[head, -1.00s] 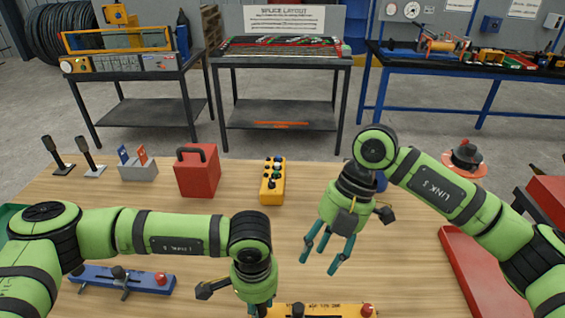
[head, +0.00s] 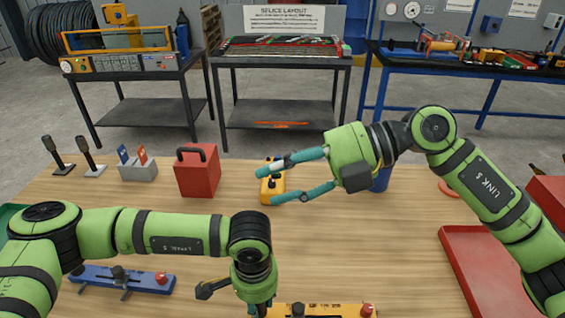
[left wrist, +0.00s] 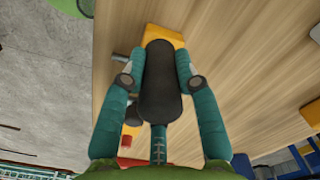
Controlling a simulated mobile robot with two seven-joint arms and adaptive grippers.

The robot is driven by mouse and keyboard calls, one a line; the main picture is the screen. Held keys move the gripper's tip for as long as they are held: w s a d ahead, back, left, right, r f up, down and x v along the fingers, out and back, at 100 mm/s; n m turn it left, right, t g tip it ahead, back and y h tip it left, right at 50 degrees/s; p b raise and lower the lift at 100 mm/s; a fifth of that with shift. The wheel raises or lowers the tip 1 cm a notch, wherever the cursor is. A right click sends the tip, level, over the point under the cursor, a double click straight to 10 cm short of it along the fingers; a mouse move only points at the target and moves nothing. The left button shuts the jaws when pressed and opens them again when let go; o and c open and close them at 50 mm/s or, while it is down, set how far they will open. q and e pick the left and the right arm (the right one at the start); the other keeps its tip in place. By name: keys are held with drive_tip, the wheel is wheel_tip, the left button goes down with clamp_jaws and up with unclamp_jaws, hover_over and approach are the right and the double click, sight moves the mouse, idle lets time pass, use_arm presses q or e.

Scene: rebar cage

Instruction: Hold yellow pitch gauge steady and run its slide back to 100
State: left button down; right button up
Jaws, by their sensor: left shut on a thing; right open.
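The yellow pitch gauge (head: 335,310) lies at the bottom edge of the head view, partly cut off. A black knob (head: 297,310) and a red knob (head: 366,310) stand on it. Its scale is not readable, so I cannot tell the slide's setting. My left gripper (head: 258,306) is at its left part. In the left wrist view, the left fingers (left wrist: 160,85) are shut on a black rounded grip (left wrist: 159,98), with yellow gauge parts (left wrist: 165,35) behind it. My right gripper (head: 270,186) is open and empty, pointing left, well beyond the gauge.
A yellow button box (head: 273,171) is behind the right fingertips; contact is unclear. A red block (head: 197,175), a grey card holder (head: 138,170) and a blue gauge (head: 120,279) are left. A red tray (head: 480,270) is right. The table centre is clear.

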wheel_tip(320, 180, up, 3)
drive_tip(key=shift+s+d+y, duration=0.1)
drive_tip(key=shift+y, duration=0.6)
drive_tip(key=shift+f, duration=0.1)
drive_tip(key=m+g+h, duration=0.2)
drive_tip(key=m+h, duration=0.1)
drive_tip(key=h, duration=0.9)
approach(300, 305)
drive_tip(key=x, duration=0.9)
drive_tip(key=shift+s+f, duration=0.1)
clamp_jaws()
